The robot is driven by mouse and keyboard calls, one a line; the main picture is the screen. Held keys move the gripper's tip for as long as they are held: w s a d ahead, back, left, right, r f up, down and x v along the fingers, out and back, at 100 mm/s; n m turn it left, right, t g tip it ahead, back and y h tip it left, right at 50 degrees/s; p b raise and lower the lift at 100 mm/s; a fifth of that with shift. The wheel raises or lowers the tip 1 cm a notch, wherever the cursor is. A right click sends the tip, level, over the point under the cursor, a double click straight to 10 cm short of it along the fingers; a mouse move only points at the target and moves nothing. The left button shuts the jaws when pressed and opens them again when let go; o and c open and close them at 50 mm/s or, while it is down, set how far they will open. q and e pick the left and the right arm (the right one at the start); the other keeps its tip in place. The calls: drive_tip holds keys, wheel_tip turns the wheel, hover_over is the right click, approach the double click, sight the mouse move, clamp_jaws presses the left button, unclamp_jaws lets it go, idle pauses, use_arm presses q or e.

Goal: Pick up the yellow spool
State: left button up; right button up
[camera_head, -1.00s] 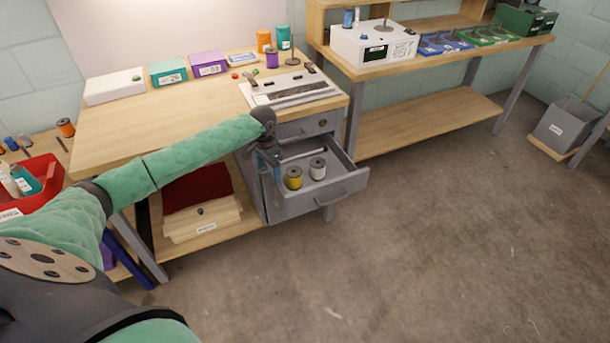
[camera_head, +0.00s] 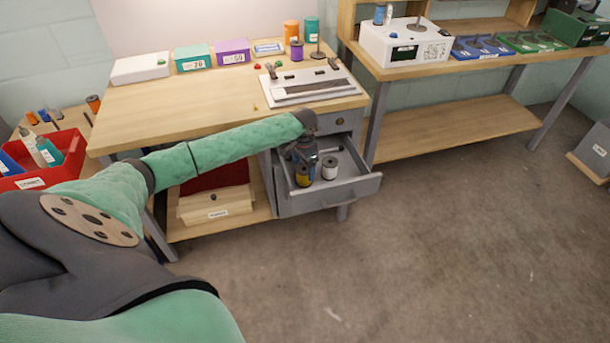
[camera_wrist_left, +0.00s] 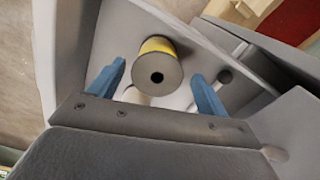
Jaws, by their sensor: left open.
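The yellow spool (camera_head: 303,177) stands in the open grey drawer (camera_head: 353,190) under the workbench, partly hidden by my left gripper (camera_head: 305,160). In the left wrist view the spool (camera_wrist_left: 157,64) shows its dark end with a centre hole and a yellow band behind. My left gripper (camera_wrist_left: 157,88) is open there, its two blue fingers to either side of the spool and apart from it. In the head view the fingertips are hard to make out. My right gripper is not in view.
A white spool (camera_head: 329,168) stands close to the right of the yellow one in the drawer. The drawer's walls surround both. The benchtop (camera_head: 200,115) overhangs behind, and the floor in front is clear.

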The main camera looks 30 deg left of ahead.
sight(304, 168)
use_arm(q)
drive_tip(key=shift+s+d+f, duration=0.1)
drive_tip(key=shift+d+f, duration=0.05)
drive_tip(key=shift+f, duration=1.75)
drive_tip(key=c, duration=1.1)
drive_tip(key=shift+r, duration=0.1)
